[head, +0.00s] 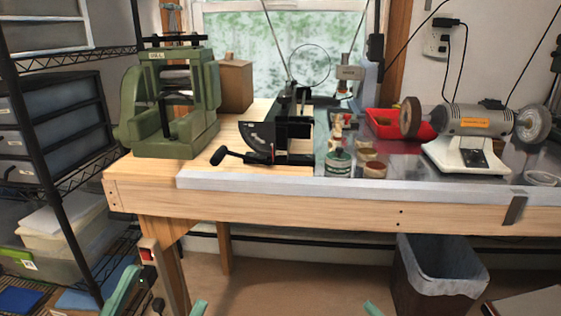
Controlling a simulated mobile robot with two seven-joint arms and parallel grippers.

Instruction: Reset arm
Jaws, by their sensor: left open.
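My left gripper (168,288) is low at the left of the head view, in front of the workbench and below its top. Its two teal fingers stand apart with nothing seen between them, so it is open. Most of it is cut off by the bottom edge. A small teal tip (372,308) at the bottom edge, right of centre, seems to be part of my right gripper. The rest of that gripper is out of view, so its jaws cannot be judged.
A wooden workbench (300,205) carries a green machine (172,105), a black mitre tool (285,135), small jars, a red tray (385,128) and a bench grinder (470,135). A shelving rack (45,125) stands left. A lined bin (438,270) sits under the bench. Floor between is clear.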

